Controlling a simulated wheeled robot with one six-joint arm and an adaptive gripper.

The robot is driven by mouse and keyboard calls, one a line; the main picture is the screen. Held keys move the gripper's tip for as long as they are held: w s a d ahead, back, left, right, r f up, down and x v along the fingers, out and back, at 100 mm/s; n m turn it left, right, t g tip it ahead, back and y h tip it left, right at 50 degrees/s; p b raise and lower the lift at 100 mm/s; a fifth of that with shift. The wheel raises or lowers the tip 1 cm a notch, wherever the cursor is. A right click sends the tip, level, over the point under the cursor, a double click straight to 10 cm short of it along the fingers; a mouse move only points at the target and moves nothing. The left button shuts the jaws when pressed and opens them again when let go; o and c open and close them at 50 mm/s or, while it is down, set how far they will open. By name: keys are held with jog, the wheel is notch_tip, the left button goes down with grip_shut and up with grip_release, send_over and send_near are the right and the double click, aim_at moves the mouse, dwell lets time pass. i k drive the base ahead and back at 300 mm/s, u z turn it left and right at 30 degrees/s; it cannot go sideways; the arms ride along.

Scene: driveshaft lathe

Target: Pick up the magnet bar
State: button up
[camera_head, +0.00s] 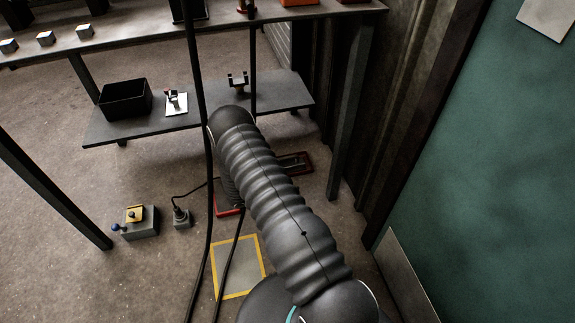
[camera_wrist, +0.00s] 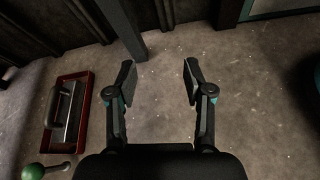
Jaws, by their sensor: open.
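In the wrist view a dark grey bar with a raised loop handle (camera_wrist: 66,112), which looks like the magnet bar, lies in a shallow red tray (camera_wrist: 49,147) on the floor at the left. My gripper (camera_wrist: 158,80) is open and empty, its two fingers apart over bare floor to the right of the tray. The bar and the gripper do not touch. In the head view a red-edged tray (camera_head: 306,170) shows beside my arm, partly covered by it. My gripper is hidden behind my arm there.
A green ball knob (camera_wrist: 33,172) is below the tray. A dark post (camera_wrist: 124,28) stands just beyond my fingers. A low shelf (camera_head: 140,127) holds a black bin (camera_head: 125,84). A yellow-framed floor plate (camera_head: 238,266) and a grey box (camera_head: 140,231) lie left of my arm.

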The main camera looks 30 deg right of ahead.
aim_at(293, 162)
jog(key=u, duration=0.05)
jog(key=i, duration=1)
jog(key=z, duration=0.05)
